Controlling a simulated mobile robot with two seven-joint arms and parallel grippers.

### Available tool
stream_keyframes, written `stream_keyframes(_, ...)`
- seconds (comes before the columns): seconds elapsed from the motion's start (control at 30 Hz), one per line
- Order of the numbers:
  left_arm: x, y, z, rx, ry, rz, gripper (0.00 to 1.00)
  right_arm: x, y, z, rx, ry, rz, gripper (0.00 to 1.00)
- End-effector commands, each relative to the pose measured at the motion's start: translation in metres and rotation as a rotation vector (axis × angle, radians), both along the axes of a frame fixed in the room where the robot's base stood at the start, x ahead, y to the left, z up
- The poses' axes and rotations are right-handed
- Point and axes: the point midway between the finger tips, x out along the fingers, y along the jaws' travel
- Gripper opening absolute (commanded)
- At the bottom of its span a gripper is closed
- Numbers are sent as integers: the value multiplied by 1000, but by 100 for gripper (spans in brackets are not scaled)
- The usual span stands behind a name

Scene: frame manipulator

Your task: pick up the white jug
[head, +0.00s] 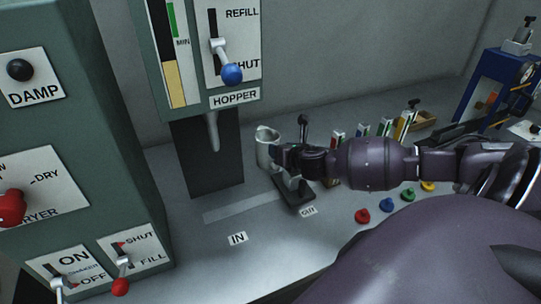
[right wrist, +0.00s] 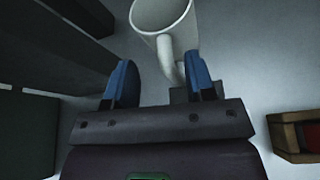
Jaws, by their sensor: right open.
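The white jug (head: 263,152) is upright near the middle of the head view, just right of the hopper's dark stand. It also shows at the top of the right wrist view (right wrist: 184,38), with its handle pointing back toward my right gripper. My right gripper (head: 279,153) reaches in from the right, close to the jug's handle side. Its blue-padded fingers (right wrist: 161,82) are apart, and the handle lies between them, nearer the right finger. I cannot tell whether the handle touches that finger. The jug's base is partly hidden. My left gripper is out of view.
The hopper spout (head: 212,132) hangs left of the jug. A black lever (head: 304,128) stands close behind my gripper. The green dryer cabinet (head: 60,150) fills the left. Coloured pegs (head: 363,216) sit on the right. The table around the IN label (head: 238,238) is clear.

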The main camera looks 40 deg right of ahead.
Motion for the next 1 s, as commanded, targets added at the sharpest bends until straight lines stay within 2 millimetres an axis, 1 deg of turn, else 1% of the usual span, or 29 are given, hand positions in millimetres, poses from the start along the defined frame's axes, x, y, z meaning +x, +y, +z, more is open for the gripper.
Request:
stream_keyframes(0.17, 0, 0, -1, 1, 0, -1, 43, 18, -9, -13, 2, 0, -2, 50)
stream_keyframes(0.3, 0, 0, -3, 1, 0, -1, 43, 31, -12, -19, 2, 0, -1, 50)
stream_keyframes(0.43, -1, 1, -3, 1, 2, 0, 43, 37, -13, -21, 2, 0, 0, 50)
stream_keyframes(0.67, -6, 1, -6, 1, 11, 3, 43, 37, -13, -21, 2, 1, 1, 50)
stream_keyframes(0.9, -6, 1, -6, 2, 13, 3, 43, 37, -13, -21, 1, 1, 0, 13)
stream_keyframes(1.0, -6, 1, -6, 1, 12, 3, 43, 37, -13, -21, 1, 2, 0, 0)
